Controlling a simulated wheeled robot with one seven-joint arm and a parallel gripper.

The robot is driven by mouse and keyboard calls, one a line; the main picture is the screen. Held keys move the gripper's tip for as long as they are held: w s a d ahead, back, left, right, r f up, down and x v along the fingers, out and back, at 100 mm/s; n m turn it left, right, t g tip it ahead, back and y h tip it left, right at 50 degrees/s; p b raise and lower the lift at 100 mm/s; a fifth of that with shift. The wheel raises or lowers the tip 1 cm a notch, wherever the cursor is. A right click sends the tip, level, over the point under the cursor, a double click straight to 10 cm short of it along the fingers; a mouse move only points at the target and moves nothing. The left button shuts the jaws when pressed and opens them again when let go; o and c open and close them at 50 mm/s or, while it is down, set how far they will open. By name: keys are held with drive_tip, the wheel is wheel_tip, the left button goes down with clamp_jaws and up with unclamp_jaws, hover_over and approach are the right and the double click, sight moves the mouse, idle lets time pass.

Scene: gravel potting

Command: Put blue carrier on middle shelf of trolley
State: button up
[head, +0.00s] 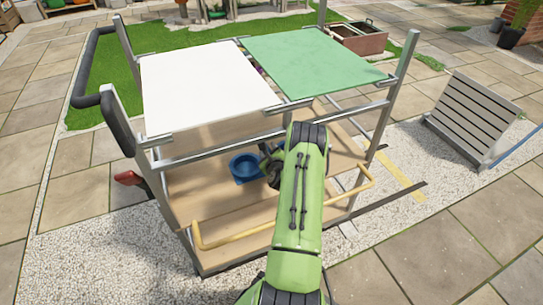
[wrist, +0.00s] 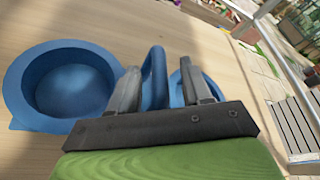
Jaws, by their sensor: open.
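The blue carrier (head: 244,167) rests on a tan wooden shelf (head: 205,190) of the metal-framed trolley (head: 210,148), below its top panels. In the wrist view the carrier (wrist: 22,98) shows a round cup at left, an upright handle loop in the middle and part of a second cup at right. My gripper (head: 272,163) is at the carrier's right side in the head view. In the wrist view my gripper (wrist: 159,72) is open, with one finger on each side of the handle. I cannot tell whether the fingers touch it. My arm hides part of the trolley.
A white panel (head: 205,85) and a green panel (head: 315,60) cover the trolley's top, with metal rails and posts around the shelf opening. A yellow bar (head: 225,239) crosses the near side. A slatted grey panel (head: 475,115) stands at right on gravel.

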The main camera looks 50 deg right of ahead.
drive_tip(key=b+v, duration=0.1)
drive_tip(key=v, duration=0.8)
drive_tip(key=shift+s+a+r, duration=0.2)
drive_tip(key=shift+s, duration=0.05)
drive_tip(key=shift+f, duration=0.1)
